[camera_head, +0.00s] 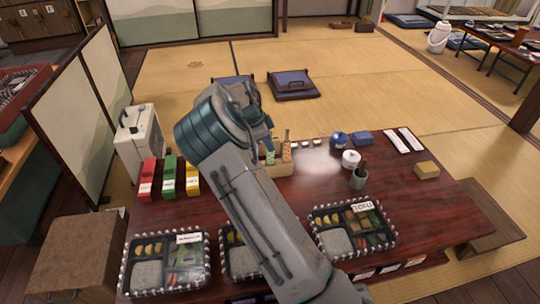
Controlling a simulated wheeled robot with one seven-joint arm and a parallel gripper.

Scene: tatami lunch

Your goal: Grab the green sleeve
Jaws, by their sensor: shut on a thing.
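A green sleeve (270,155) stands upright at a small wooden holder on the dark red table, beside an orange patterned sleeve (287,152). My gripper (267,139) is at the top of the green sleeve, pointing down, and is shut on it. My arm hides most of the gripper and the left part of the holder, so the fingertips show only partly. I cannot tell whether the green sleeve is clear of the holder.
The wooden holder (278,170) stands on the table (425,205). Red, green and yellow boxes (192,183) lie to the left. Several filled lunch trays (335,252) line the front. A blue pot (339,139), white pot (351,159) and green cup (358,180) stand to the right.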

